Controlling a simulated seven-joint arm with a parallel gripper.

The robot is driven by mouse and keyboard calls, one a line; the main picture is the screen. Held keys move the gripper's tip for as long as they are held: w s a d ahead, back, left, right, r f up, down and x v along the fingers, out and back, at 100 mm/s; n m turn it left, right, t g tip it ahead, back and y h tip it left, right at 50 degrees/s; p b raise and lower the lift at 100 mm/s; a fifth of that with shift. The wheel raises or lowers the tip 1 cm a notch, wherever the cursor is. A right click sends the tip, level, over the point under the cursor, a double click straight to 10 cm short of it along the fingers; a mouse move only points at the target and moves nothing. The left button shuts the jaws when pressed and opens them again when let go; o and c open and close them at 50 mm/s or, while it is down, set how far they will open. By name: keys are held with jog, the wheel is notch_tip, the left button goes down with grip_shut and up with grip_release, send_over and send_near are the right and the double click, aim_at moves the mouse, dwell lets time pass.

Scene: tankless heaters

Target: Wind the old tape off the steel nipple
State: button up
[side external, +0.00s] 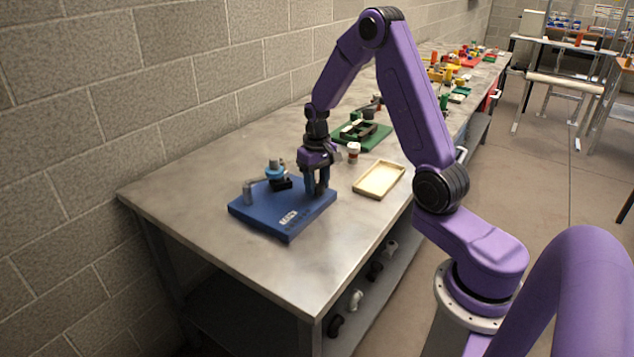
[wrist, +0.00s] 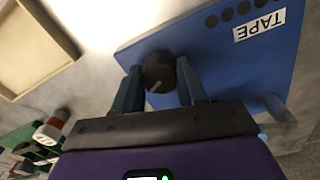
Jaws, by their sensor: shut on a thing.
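A blue board (side external: 262,216) labelled TAPE lies on the near end of the metal bench. It also shows in the wrist view (wrist: 225,60). On it stand a grey metal post (side external: 249,191) and a blue-ringed fitting with a grey top (side external: 275,171); I cannot tell which is the nipple, or make out tape. My gripper (side external: 318,190) points down over the board's right side. In the wrist view its blue fingers (wrist: 160,88) are shut on a dark round knob (wrist: 158,70) with a pale line on its face, at the board's edge.
A shallow wooden tray (side external: 379,180) sits right of the board. A white jar with a reddish-brown band (side external: 353,151) and a green board with dark parts (side external: 362,134) stand behind. The bench's near left is bare. A block wall (side external: 120,95) runs along the left.

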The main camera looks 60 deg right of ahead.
aim_at(317, 183)
dwell(0.3)
jog(key=o, duration=1.1)
jog(key=shift+c, duration=0.2)
jog(key=shift+r, duration=0.15)
notch_tip(317, 183, up, 17)
jog(key=shift+r, duration=0.1)
jog(key=s+a+f+n, duration=0.1)
jog(key=s+a+n, duration=0.35)
jog(key=a, duration=0.35)
jog(key=s+a+f+n, duration=0.1)
jog(key=s+a+n, duration=0.3)
jog(key=a, duration=0.5)
jog(key=s+a+f+n, duration=0.1)
jog(key=s+f+n, duration=0.1)
jog(key=s, duration=0.8)
jog(key=s+a+f+n, duration=0.1)
jog(key=s+n, duration=0.4)
jog(key=s, duration=0.5)
jog(key=shift+a+f, duration=0.4)
jog(key=shift+a, duration=0.25)
